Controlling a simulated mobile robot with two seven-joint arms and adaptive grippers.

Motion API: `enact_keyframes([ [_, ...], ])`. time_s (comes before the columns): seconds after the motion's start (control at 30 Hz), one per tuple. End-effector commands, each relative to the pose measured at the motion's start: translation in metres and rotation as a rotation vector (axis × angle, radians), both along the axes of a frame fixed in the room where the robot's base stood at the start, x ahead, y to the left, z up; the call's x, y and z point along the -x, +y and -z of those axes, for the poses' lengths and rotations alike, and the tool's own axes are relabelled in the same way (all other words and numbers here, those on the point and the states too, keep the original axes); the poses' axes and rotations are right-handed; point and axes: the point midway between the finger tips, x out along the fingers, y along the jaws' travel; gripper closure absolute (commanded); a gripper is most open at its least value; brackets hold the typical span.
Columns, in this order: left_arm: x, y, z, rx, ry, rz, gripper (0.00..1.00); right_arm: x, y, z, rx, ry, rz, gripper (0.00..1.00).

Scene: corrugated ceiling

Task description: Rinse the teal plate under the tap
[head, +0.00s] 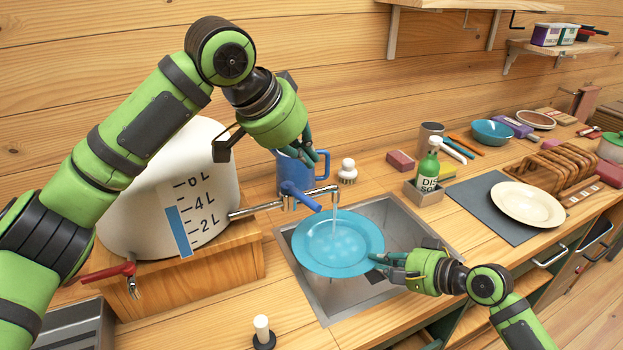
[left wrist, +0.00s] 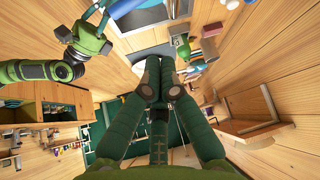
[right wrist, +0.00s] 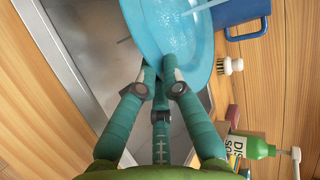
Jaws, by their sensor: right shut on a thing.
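The teal plate (head: 325,255) is held almost level over the sink (head: 400,222), under the metal tap (head: 265,207). A stream of water falls from the tap onto the plate's wet middle. My right gripper (head: 385,262) is shut on the plate's near right rim; the right wrist view shows its fingers pinching the edge of the plate (right wrist: 180,35). The tap has a blue lever (head: 300,196). My left gripper (head: 318,158) is above the lever, beside the blue mug. Its fingertips (left wrist: 158,72) look together and empty in the left wrist view.
A white water tank (head: 160,200) stands on a wooden stand at the left. The blue mug (head: 287,172) and a white-knobbed brush (head: 347,170) are behind the sink. A green soap bottle (head: 428,168) is right of it. A cream plate (head: 528,203) lies on a grey mat.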

Motion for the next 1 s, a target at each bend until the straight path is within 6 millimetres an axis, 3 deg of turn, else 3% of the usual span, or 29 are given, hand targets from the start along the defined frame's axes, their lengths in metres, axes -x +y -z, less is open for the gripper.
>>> enact_keyframes([
  [0.17, -0.005, -0.008, 0.018, -0.007, 0.009, 0.006, 1.0, -0.001, 0.0, -0.002, -0.003, -0.005, 0.0, 1.0],
  [0.53, -0.031, -0.043, 0.083, -0.007, 0.009, 0.003, 1.0, -0.001, 0.0, -0.002, -0.003, -0.005, 0.0, 1.0],
  [0.8, -0.014, -0.018, 0.076, -0.005, 0.004, 0.001, 1.0, -0.001, 0.0, -0.002, -0.003, -0.005, 0.0, 1.0],
  [1.0, -0.009, -0.012, 0.075, -0.005, 0.005, 0.001, 1.0, -0.001, 0.0, -0.002, -0.003, -0.005, 0.0, 1.0],
])
